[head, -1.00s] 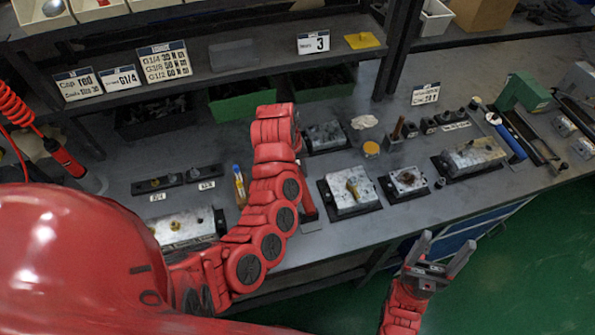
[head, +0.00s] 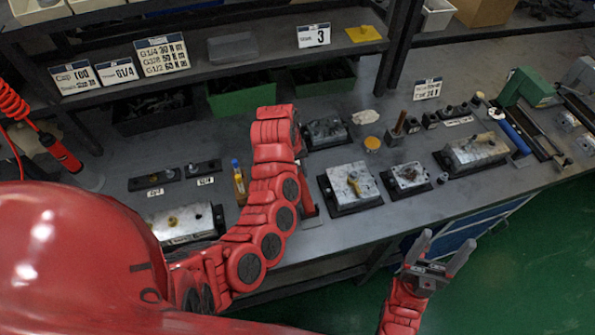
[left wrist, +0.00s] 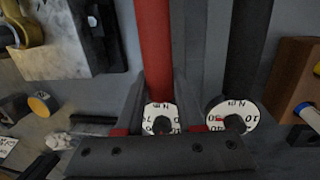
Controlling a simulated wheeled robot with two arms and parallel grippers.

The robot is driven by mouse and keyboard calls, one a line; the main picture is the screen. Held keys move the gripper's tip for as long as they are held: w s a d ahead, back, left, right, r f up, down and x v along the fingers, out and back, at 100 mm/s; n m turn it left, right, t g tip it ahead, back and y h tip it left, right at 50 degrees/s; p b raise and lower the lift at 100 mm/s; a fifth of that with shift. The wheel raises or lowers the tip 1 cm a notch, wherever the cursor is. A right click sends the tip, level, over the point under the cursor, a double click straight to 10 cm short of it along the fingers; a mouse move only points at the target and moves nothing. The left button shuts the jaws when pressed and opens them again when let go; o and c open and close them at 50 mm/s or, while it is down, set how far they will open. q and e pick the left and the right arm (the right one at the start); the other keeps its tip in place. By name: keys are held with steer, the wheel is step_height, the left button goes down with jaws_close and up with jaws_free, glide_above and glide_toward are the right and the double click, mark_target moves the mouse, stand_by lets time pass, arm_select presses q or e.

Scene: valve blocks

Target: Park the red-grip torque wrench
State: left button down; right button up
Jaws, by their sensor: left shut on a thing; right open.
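In the left wrist view, the red-grip torque wrench (left wrist: 154,45) lies between the fingers of my left gripper (left wrist: 158,95), which is shut on it. Its round white dial, marked N m, shows close to the palm. A second tool with a black grip (left wrist: 248,45) and a similar white dial (left wrist: 232,117) lies to its right, apart from it. In the head view, my left arm hides my left gripper and most of the wrench; a red piece, probably its grip (head: 308,199), shows beside the arm. My right gripper (head: 440,258) is open and empty, in front of the bench edge.
A valve block (head: 349,184) stands right of my left arm, with a smaller one (head: 408,177) and a long one (head: 477,151) further right. Another valve block (head: 183,222) is at left. A blue-handled tool (head: 514,138) lies at right. A shelf with labels (head: 161,54) runs above.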

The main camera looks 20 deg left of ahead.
arm_select(q)
steer(key=shift+f, duration=0.25)
steer(key=shift+c, duration=2.2)
jaws_free()
step_height(320, 180, up, 17)
steer(key=a+p, duration=0.3)
steer(key=p, duration=0.8)
steer(key=shift+s+r, duration=0.15)
steer(key=shift+s, duration=0.15)
